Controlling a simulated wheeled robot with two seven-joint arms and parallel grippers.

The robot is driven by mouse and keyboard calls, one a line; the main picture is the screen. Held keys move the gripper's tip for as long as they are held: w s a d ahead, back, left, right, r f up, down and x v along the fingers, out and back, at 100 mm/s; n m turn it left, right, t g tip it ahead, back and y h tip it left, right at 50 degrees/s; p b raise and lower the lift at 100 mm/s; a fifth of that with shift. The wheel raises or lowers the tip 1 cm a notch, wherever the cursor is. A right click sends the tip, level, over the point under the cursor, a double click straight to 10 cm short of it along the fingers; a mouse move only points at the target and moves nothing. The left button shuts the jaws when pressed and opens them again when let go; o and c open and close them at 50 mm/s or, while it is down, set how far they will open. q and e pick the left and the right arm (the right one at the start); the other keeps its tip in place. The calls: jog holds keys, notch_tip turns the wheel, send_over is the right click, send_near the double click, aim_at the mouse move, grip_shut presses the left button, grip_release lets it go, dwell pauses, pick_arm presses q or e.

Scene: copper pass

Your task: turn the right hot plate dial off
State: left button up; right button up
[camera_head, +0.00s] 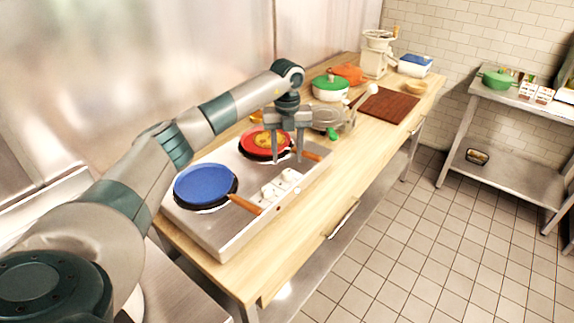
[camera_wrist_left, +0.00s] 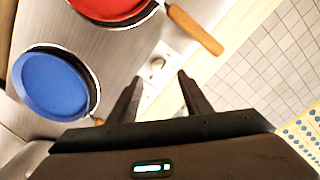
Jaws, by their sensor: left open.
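The hot plate (camera_head: 224,237) is a steel unit on the wooden counter, with two white dials on its front strip. The right dial (camera_head: 289,175) is the one nearer the red pan; the left dial (camera_head: 269,190) is nearer the blue pan. My left gripper (camera_head: 288,161) points down, open and empty, above the right dial. In the left wrist view, a white round dial (camera_wrist_left: 157,63) shows just beyond and between the open fingertips (camera_wrist_left: 159,78), apparently untouched. The dials' settings are too small to read. My right gripper is out of view.
A blue pan (camera_head: 205,184) and a red pan (camera_head: 258,141) sit on the burners; their wooden handles (camera_head: 246,205) reach toward the front, close to the dials. A green-lidded pot (camera_head: 330,88) and brown board (camera_head: 390,105) stand farther along. The floor in front is clear.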

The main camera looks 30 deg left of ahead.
aim_at(287, 172)
pick_arm(q)
notch_tip(287, 172, down, 5)
jog(key=shift+f+p, duration=0.1)
jog(key=shift+p, duration=0.75)
jog(key=shift+f, duration=0.6)
jog(key=c, duration=1.1)
